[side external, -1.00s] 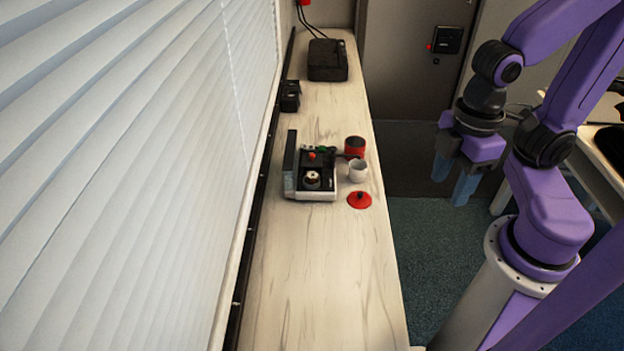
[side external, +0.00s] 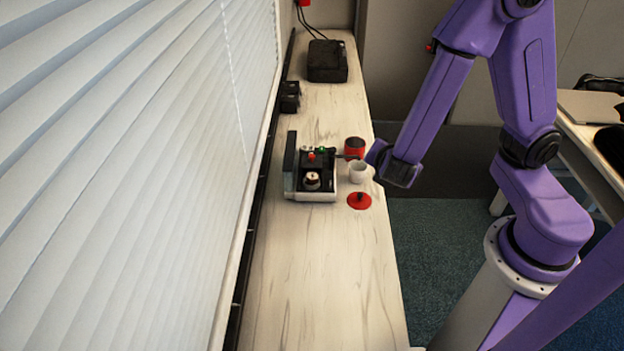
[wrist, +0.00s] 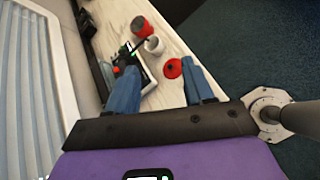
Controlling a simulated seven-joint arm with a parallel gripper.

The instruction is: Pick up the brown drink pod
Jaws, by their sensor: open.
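A small round pod (side external: 312,179), brownish with a pale top, sits on the black deck of a small black and white machine (side external: 325,196) on the narrow counter. It is too small to be sure of its exact colour. In the wrist view the machine (wrist: 143,77) is partly hidden behind my left-hand finger, and I cannot make out the pod there. My gripper (wrist: 163,70) is open and empty, its two blue fingers apart above the counter's edge.
A white cup (side external: 358,173), a red canister (side external: 354,147) and a red lid (side external: 359,201) stand right of the machine, close to my gripper. Window blinds (side external: 130,150) border the counter's left side. The front of the counter (side external: 320,280) is clear.

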